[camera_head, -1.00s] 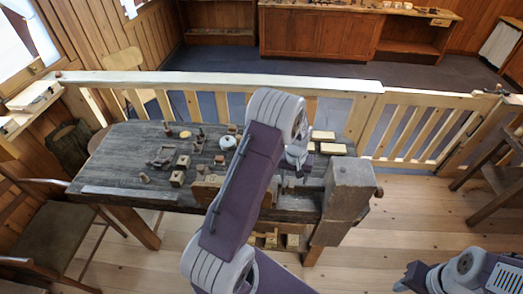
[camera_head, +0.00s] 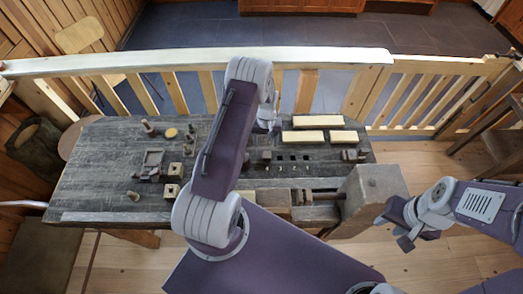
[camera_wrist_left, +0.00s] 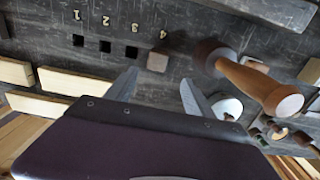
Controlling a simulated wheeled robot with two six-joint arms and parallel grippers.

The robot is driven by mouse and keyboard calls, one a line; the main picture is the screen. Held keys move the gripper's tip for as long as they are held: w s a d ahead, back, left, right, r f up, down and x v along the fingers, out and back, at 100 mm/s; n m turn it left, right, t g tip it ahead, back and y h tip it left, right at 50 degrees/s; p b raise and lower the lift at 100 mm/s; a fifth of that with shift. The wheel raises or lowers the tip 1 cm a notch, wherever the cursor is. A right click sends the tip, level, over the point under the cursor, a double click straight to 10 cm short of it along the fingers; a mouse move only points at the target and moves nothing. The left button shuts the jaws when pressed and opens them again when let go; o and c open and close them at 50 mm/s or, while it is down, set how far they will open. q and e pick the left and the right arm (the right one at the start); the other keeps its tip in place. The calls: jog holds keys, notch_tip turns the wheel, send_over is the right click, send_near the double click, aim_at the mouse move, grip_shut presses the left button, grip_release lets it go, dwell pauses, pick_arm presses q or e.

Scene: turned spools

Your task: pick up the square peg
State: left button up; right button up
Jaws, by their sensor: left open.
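The likely square peg (camera_wrist_left: 154,61) is a small brown square-topped block beside the number 4, in line with the numbered square holes (camera_wrist_left: 105,46). It shows small in the head view (camera_head: 267,156), beside my left arm. My left gripper (camera_wrist_left: 158,78) is open and empty, its two fingers spread. In the wrist view the peg appears just beyond the gap between the fingertips; whether it is apart in height is unclear. In the head view my left gripper (camera_head: 267,126) is partly hidden by its arm. My right gripper (camera_head: 396,233) is off the bench's right end, its jaws unclear.
A turned wooden-handled tool (camera_wrist_left: 255,80) lies close right of the peg in the wrist view. Pale wood blocks (camera_head: 318,122) lie at the back of the dark bench (camera_head: 100,175). A vise (camera_head: 372,190) is at the right end. A rail (camera_head: 190,60) runs behind.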

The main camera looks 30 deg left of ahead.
aim_at(267, 155)
pick_arm(q)
jog(key=shift+s+d+f, duration=0.1)
jog(key=shift+s+d, duration=0.1)
jog(key=shift+s+d+f+b, duration=0.15)
jog(key=shift+d+f+b, duration=0.1)
jog(key=shift+f+b, duration=0.4)
jog(key=shift+s+d+f+b, duration=0.15)
jog(key=shift+d+f+b, duration=0.05)
jog(key=shift+f+b, duration=0.35)
jog(key=shift+f, duration=0.35)
jog(key=shift+w+a, duration=0.15)
jog(key=shift+w, duration=0.05)
notch_tip(267, 155, down, 5)
jog(key=b, duration=0.4)
jog(key=shift+w+f, duration=0.1)
jog(key=shift+w, duration=0.15)
pick_arm(e)
notch_tip(267, 155, down, 6)
jog(key=d, duration=0.1)
jog(key=shift+s, duration=0.4)
